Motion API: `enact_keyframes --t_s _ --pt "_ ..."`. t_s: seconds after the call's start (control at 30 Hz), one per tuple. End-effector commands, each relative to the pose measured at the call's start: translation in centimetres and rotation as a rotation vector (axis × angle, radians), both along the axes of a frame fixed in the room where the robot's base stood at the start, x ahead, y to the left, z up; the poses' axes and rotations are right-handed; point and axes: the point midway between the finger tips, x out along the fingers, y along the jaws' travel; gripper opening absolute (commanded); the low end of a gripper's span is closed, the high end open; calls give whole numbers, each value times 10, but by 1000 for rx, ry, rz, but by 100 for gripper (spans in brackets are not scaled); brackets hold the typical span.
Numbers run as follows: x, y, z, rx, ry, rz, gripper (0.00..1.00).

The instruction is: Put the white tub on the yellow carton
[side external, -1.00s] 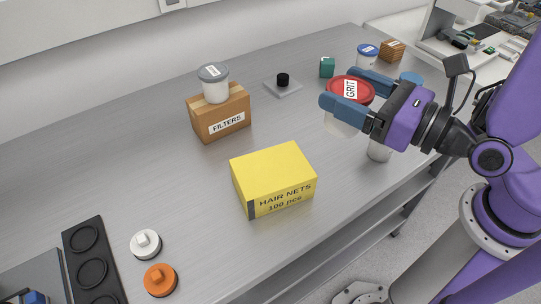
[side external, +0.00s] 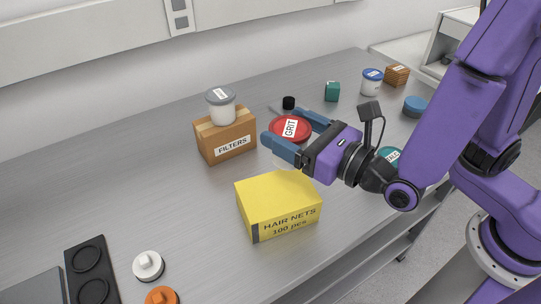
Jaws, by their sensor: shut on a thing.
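My gripper (side external: 286,133) is shut on a white tub (side external: 291,127) with a red lid labelled GRIT, one blue finger on each side. Most of the tub's pale body is hidden behind the near finger; a little shows below it. The yellow carton (side external: 278,202), marked HAIR NETS 100 pcs, lies on the bench with a bare flat top. In the picture, the held tub is just above the carton's far edge. I cannot tell how high it is or whether it overlaps the carton.
A grey-lidded white tub (side external: 221,107) stands on the brown FILTERS box (side external: 226,137), left of my gripper. A blue-lidded tub (side external: 371,82), teal block (side external: 332,91) and wooden block (side external: 397,75) stand at the back right. White (side external: 148,265) and orange (side external: 162,296) knobs are front left.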

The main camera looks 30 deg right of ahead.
Motion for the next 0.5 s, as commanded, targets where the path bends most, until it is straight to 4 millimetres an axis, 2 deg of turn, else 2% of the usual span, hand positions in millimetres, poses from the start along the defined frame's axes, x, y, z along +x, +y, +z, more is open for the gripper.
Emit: enact_keyframes --t_s 0.23,0.5 --pt "19 14 -29 -3 1 -2 39" --pt "27 21 -41 2 0 -1 39"
